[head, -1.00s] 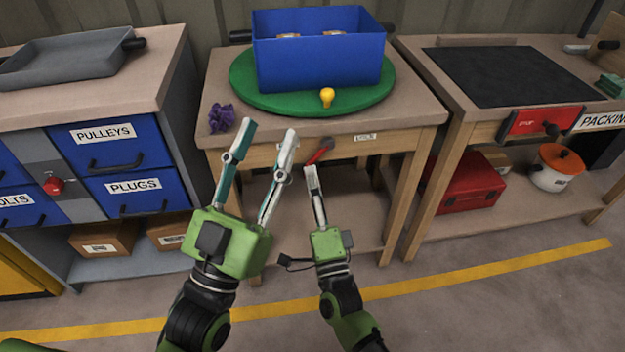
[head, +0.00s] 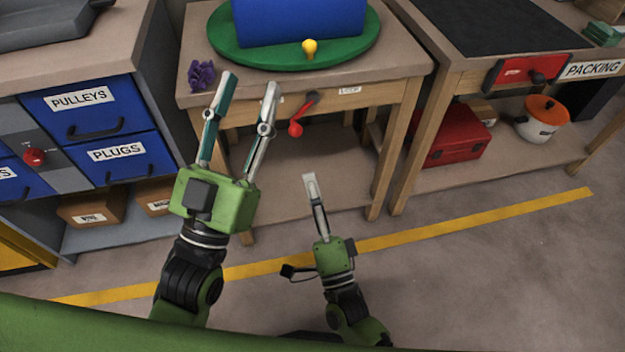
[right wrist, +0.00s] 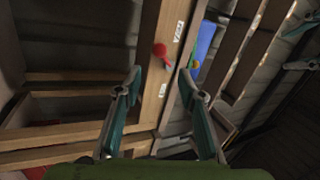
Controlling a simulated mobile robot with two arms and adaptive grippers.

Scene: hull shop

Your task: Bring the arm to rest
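My left gripper (head: 250,82) is open and empty in the head view, its two fingers apart over the front edge of the middle table (head: 385,75). My right gripper (head: 309,178) is seen edge-on in the head view, in front of and below that edge, apart from the table. In the right wrist view its fingers (right wrist: 160,72) stand apart with nothing between them. A red lever (head: 295,128) hangs at the table's front; it also shows in the right wrist view (right wrist: 160,50), beyond the fingertips.
A green turntable (head: 225,42) with a blue bin (head: 295,20) and a yellow knob (head: 310,48) is on the table, beside a purple crumpled thing (head: 202,75). Blue drawers (head: 90,108) stand left, a bench with a red case (head: 455,138) right. The right floor is clear.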

